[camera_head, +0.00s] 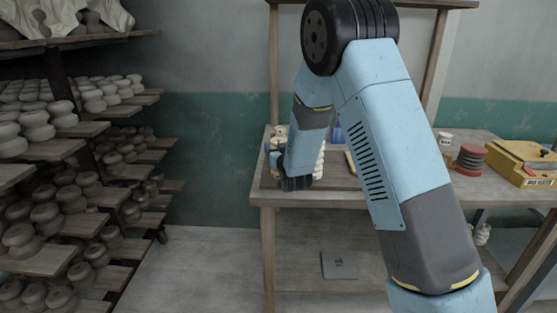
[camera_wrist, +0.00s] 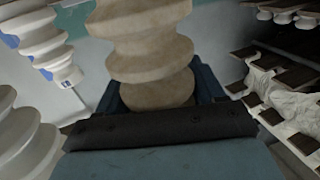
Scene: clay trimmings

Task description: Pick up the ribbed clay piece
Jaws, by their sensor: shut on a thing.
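The ribbed clay piece (camera_wrist: 150,50) is beige with thick rounded ridges and fills the upper middle of the wrist view. My gripper (camera_wrist: 160,100) is shut on its lower part; the fingertips are largely hidden behind the piece. In the head view my gripper (camera_head: 294,180) is at the left end of the wooden table (camera_head: 400,187). There my arm hides most of what it holds, so I cannot tell whether the piece touches the table.
White ribbed pieces (camera_wrist: 22,130) stand close on the left in the wrist view. A yellow box (camera_head: 522,165), a red and grey stack (camera_head: 470,158) and a small white cup (camera_head: 445,139) stand on the table's right. Shelves of pots (camera_head: 60,150) fill the left.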

